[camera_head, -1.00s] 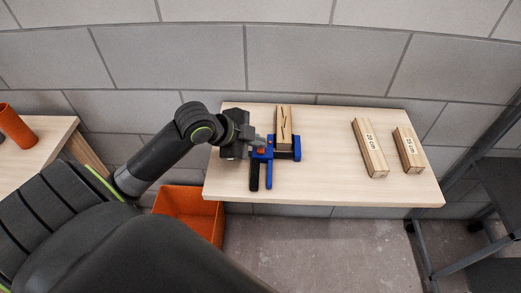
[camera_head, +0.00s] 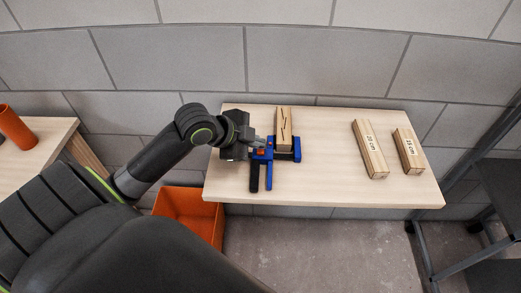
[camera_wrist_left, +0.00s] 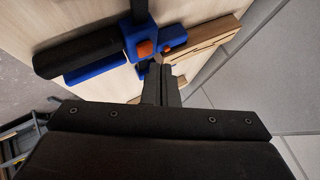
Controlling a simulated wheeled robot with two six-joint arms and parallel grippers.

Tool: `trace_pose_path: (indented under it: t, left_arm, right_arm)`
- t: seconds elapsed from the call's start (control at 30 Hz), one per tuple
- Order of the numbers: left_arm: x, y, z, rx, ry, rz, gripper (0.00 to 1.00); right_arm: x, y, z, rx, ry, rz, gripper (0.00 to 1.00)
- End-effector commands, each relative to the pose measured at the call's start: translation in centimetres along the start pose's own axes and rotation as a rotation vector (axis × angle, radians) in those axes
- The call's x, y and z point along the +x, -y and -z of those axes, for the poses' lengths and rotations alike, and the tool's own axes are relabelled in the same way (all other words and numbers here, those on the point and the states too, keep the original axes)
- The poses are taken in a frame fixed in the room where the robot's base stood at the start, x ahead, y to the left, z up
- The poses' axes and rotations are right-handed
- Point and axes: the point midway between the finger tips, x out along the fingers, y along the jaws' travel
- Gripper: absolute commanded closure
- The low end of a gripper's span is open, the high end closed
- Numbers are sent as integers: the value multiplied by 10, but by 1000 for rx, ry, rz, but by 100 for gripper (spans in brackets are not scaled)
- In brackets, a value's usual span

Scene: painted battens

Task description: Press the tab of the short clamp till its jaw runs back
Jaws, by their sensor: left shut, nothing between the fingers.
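The blue clamp (camera_head: 269,172) lies on the pale wooden table, with a black handle (camera_head: 254,178) toward the front edge. It also shows in the left wrist view (camera_wrist_left: 100,70), where an orange tab (camera_wrist_left: 145,49) and a second orange part (camera_wrist_left: 166,47) stand out on its blue body. A marked wooden batten (camera_head: 284,128) lies by the clamp, between its body and the blue jaw (camera_head: 297,148) at the right. My left gripper (camera_head: 259,143) is shut and empty, its fingertips (camera_wrist_left: 160,66) close beside the orange parts. I cannot tell whether they touch. My right gripper is not in view.
Two labelled battens, one marked 20 cm (camera_head: 370,149) and one marked 15 cm (camera_head: 408,151), lie on the right of the table (camera_head: 330,178). An orange bin (camera_head: 187,208) stands below the left edge. A block wall rises behind.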

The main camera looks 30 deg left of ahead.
Motion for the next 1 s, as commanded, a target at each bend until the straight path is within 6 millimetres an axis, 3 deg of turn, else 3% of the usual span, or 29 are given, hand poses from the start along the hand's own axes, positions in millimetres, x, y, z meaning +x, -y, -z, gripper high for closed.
trace_pose_path:
  t: [1.0]
  left_arm:
    - [6,-5,-5,-1,0,-1,100]
  right_arm:
    - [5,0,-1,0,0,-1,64]
